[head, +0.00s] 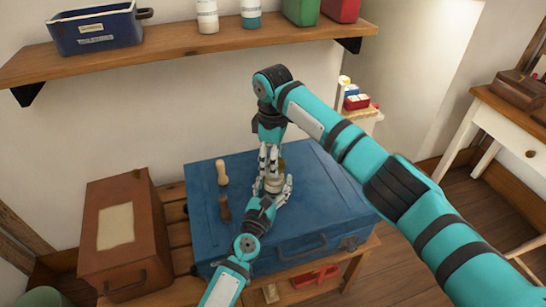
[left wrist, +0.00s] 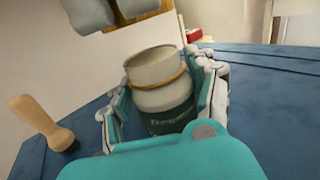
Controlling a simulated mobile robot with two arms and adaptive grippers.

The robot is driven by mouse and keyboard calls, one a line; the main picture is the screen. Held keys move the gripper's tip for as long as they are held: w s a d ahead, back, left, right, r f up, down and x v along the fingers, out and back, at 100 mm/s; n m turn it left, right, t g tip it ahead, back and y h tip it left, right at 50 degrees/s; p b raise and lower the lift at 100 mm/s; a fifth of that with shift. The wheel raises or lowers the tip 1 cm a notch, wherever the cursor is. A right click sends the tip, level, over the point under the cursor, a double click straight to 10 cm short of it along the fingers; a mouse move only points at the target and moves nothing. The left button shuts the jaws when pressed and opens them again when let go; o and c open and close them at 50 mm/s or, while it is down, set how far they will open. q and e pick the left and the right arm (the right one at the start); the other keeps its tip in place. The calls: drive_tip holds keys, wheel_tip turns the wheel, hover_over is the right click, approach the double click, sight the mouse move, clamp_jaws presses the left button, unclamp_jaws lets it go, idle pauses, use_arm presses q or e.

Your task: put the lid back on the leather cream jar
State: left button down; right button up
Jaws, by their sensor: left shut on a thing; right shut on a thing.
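The cream jar (left wrist: 162,85), pale with a dark green label and a thin gold band, stands in my left gripper (left wrist: 165,110), which is shut around it. In the head view the jar (head: 273,185) is low over or on the blue case (head: 325,205); I cannot tell whether it touches. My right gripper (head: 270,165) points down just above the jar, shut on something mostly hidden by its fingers. A small yellowish-brown edge (head: 282,163) shows beside those fingers and may be the lid. The left wrist view catches grey right fingers at the top, apart from the jar.
A brown box (head: 120,235) stands at left. A shelf (head: 200,52) with bottles and tins hangs behind. The case's right side is clear.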

sight(272, 187)
drive_tip(key=shift+f, duration=0.35)
drive_tip(key=shift+f, duration=0.9)
drive_tip(key=shift+f, duration=0.6)
idle(0.3)
